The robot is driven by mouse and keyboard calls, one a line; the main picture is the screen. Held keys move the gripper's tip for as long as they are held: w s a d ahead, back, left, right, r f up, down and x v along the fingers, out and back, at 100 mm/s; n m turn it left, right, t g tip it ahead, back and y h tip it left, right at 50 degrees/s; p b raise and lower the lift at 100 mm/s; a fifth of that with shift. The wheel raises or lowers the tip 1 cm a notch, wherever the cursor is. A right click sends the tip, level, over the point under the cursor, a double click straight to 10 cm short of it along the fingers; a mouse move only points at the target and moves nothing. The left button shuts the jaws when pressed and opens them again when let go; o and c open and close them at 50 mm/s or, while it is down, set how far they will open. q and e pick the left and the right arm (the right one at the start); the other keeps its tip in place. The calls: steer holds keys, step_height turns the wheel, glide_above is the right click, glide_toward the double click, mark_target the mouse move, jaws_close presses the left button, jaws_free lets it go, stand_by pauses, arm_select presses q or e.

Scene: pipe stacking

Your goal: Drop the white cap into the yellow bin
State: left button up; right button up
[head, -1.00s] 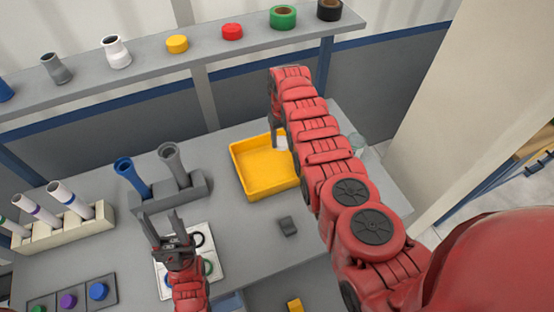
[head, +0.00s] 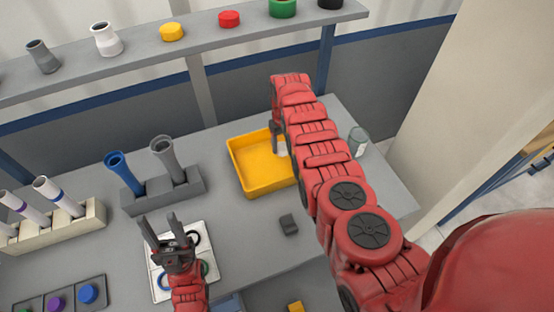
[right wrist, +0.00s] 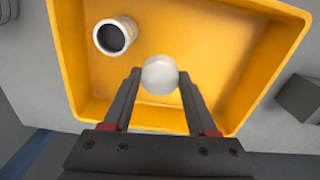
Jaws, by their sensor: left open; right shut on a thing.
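The yellow bin (head: 233,164) stands on the grey table, right of the middle, and fills much of the right wrist view (right wrist: 70,60). My right gripper (right wrist: 160,76) is over the bin, shut on the white cap (right wrist: 160,74), which sits between its fingertips. In the head view the right gripper (head: 277,146) is partly hidden by its own arm. A white hollow fitting (right wrist: 115,36) with a dark opening lies in the bin. My left gripper (head: 160,218) is open and empty above the white mat (head: 198,230) at the front.
A grey rack (head: 190,189) with a blue and a grey pipe stands left of the bin. A shelf (head: 140,52) with fittings and caps runs behind.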

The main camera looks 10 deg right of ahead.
steer(key=o, duration=1.4)
steer(key=shift+c, duration=0.2)
steer(key=shift+r, duration=0.1)
steer(key=shift+w+r, duration=0.1)
steer(key=shift+r, duration=0.2)
step_height(320, 180, up, 2)
steer(key=shift+p, duration=0.35)
step_height(320, 180, up, 6)
steer(key=shift+f+b, duration=0.2)
steer(key=shift+b, duration=1.05)
step_height(320, 180, up, 9)
